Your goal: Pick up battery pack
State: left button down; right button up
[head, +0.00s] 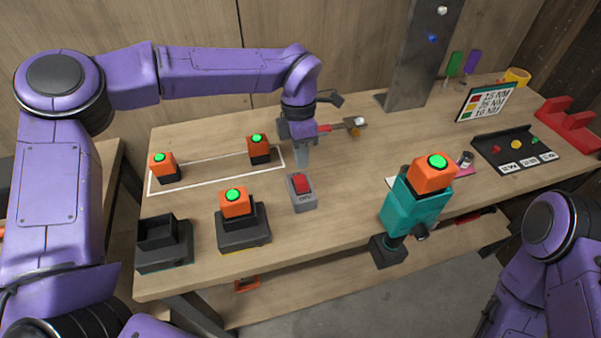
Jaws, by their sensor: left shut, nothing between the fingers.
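Orange battery packs with green lit tops are in the head view. One battery pack (162,168) and another battery pack (258,147) stand inside a white outlined zone (205,181) on the bench. A third battery pack (235,204) sits in a black charger (243,232). A fourth battery pack (432,175) is on top of a teal power tool (413,208) at the bench's front edge. My left gripper (302,158) is shut and empty, pointing down just right of the pack at the zone's right end. My right gripper is out of view.
A grey box with a red switch (301,189) is just below my left gripper. An empty black charger (163,245) stands at front left. A tool with a red part (340,126) lies behind. A black tray (513,150) and red rack (570,124) are at right.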

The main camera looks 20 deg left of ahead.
aim_at(235, 204)
jog(key=k, duration=1)
